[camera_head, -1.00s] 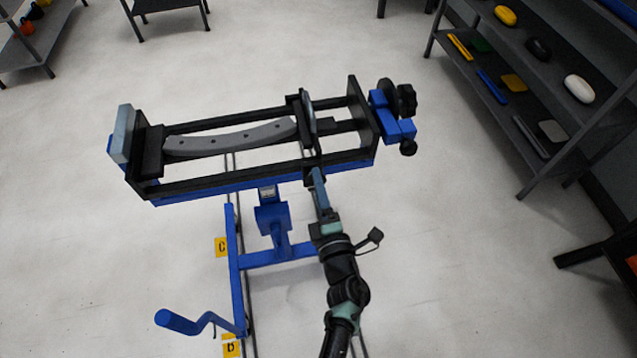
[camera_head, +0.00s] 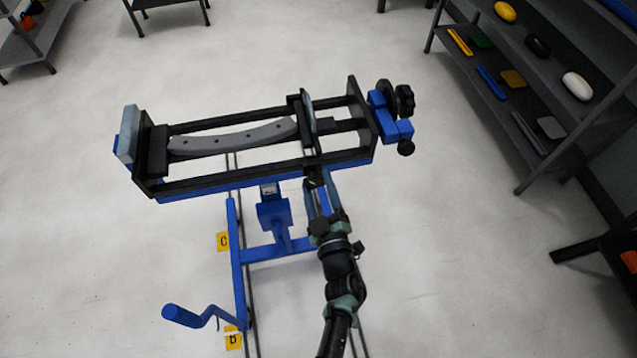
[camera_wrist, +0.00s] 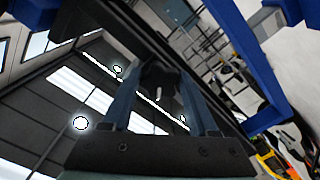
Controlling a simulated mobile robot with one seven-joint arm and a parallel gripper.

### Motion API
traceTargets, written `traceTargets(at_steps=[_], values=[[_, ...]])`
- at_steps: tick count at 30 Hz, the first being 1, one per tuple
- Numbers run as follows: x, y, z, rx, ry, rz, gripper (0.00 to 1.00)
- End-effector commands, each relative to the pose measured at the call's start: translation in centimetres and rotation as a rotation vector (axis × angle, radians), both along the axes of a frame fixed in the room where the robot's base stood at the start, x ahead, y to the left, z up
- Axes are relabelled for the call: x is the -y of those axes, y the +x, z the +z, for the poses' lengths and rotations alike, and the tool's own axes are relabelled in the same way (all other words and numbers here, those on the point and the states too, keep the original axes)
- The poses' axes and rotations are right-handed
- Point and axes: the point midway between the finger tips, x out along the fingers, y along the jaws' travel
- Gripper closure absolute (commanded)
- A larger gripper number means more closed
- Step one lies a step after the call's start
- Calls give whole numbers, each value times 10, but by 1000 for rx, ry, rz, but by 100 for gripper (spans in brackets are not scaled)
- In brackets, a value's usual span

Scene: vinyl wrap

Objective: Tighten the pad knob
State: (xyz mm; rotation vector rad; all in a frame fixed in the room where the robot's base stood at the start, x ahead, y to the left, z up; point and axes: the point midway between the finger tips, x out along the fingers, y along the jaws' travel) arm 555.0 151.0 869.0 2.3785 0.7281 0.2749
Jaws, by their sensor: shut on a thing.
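The blue and black clamp stand (camera_head: 185,190) holds a grey curved piece (camera_head: 235,139) between its end plate and an upright sliding pad (camera_head: 308,112). The small black pad knob (camera_head: 314,178) sits under the near rail, below the sliding pad. My gripper (camera_head: 318,186) reaches it from below and in front, with its two blue-grey fingers on either side. In the wrist view the dark knob (camera_wrist: 160,80) lies between the fingertips, and my gripper (camera_wrist: 159,84) is shut on it. The knob's far side is hidden.
Black knobs (camera_head: 405,99) sit on the blue block at the frame's right end. A blue crank handle (camera_head: 184,316) sticks out at the lower left. A shelf (camera_head: 520,110) with several items stands at the right.

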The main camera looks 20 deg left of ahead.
Motion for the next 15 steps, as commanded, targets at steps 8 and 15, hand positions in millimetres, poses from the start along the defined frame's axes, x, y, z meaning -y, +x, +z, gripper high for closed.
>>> traceTargets(at_steps=[8, 15], values=[[-1, -2, -1, -151, 216, 1, 96], [-2, -2, -2, -263, 381, 4, 96]])
